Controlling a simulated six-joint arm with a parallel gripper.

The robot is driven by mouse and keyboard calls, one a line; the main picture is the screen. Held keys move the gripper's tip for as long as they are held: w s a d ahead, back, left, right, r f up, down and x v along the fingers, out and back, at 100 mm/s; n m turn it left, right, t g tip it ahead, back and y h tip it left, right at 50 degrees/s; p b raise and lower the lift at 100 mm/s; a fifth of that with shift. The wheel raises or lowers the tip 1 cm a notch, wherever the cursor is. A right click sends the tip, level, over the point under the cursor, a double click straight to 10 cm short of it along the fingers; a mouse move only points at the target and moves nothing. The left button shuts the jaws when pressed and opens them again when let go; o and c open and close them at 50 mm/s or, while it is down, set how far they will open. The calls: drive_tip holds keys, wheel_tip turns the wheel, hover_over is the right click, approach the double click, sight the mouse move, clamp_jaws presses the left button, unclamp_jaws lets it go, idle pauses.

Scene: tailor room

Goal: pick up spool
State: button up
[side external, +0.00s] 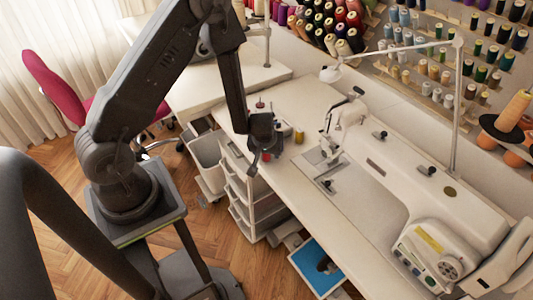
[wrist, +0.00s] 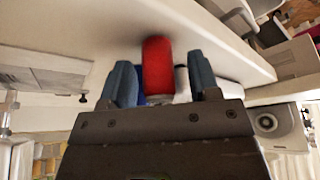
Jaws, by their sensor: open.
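My gripper (wrist: 161,84) is open in the wrist view, with a blue-grey finger on each side. A red spool (wrist: 157,66) stands out between the fingers, with a visible gap to each. A white spool (wrist: 182,84) shows beside the right finger, and a blue item (wrist: 139,84) shows beside the left finger; both are partly hidden. In the side view my gripper (side external: 258,160) is low at the near edge of the white table (side external: 290,172), and a bit of red (side external: 266,157) shows beside it.
A sewing machine (side external: 400,185) fills the table to the right. Another small red spool (side external: 260,105) stands farther back. White drawers (side external: 250,195) stand below the near edge. Racks of thread (side external: 430,75) line the wall.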

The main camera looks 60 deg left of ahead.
drive_tip(key=shift+c, duration=0.5)
drive_tip(key=c, duration=0.9)
drive_tip(key=shift+r, duration=0.1)
